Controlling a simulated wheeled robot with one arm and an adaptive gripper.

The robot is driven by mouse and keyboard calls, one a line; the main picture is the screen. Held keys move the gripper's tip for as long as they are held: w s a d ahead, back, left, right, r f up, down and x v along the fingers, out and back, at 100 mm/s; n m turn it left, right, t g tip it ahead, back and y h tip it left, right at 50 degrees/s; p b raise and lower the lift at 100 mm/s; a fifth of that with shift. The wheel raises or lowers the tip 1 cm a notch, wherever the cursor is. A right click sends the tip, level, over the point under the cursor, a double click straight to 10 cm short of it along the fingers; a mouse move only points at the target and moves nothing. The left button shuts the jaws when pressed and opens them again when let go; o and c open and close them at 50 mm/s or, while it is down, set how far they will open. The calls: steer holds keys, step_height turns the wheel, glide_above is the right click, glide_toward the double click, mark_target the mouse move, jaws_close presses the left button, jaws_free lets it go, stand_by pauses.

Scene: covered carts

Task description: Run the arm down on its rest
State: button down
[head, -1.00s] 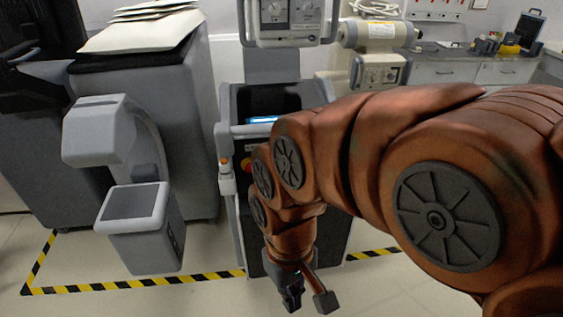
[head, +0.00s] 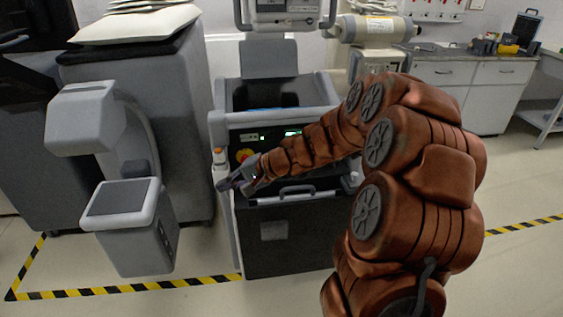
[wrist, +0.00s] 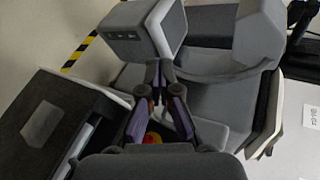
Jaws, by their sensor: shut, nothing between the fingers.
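My arm (head: 421,170) reaches in from the lower right of the head view, bends at the top and slopes down to the left. My gripper (head: 222,186) is at its left end, in front of the dark cart (head: 282,246), and points left and slightly down. In the wrist view, the fingers of my gripper (wrist: 158,66) meet at their tips with nothing between them. I cannot make out a rest for the arm in either view.
A grey C-shaped device (head: 133,215) stands left of my gripper; in the wrist view a grey box-shaped head (wrist: 150,28) is beyond the fingertips. Yellow-black tape (head: 120,289) marks the floor. A grey cabinet (head: 160,100) stands behind. Floor at the right is open.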

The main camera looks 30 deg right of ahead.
steer(key=w+d+f+m+t+h+b, duration=0.1)
steer(key=d+f, duration=0.5)
steer(key=d, duration=0.6)
steer(key=w+d+f+m+t+h+b, duration=0.2)
steer(key=w+d+f+m+t+h, duration=0.1)
steer(key=d, duration=0.9)
step_height(320, 180, down, 3)
steer(key=w+m+h, duration=0.1)
steer(key=w+m, duration=0.1)
steer(key=m, duration=0.2)
steer(key=shift+m+t, duration=0.3)
steer(key=shift+t, duration=0.1)
steer(key=shift+w+r, duration=0.1)
steer(key=shift+w, duration=0.05)
steer(key=w+p, duration=0.1)
steer(key=w+d+p, duration=0.1)
steer(key=w+p, duration=0.2)
steer(key=shift+w+d+r, duration=0.1)
steer(key=shift+d+r, duration=0.1)
steer(key=shift+d, duration=0.2)
steer(key=shift+w+d+f+p, duration=0.15)
steer(key=shift+w+p, duration=0.55)
steer(key=shift+p, duration=0.1)
steer(key=shift+w+d+f, duration=0.1)
steer(key=shift+w+d, duration=0.2)
steer(key=shift+w, duration=0.35)
steer(key=shift+w+d, duration=0.25)
steer(key=shift+w, duration=0.35)
steer(key=shift+w+d, duration=0.1)
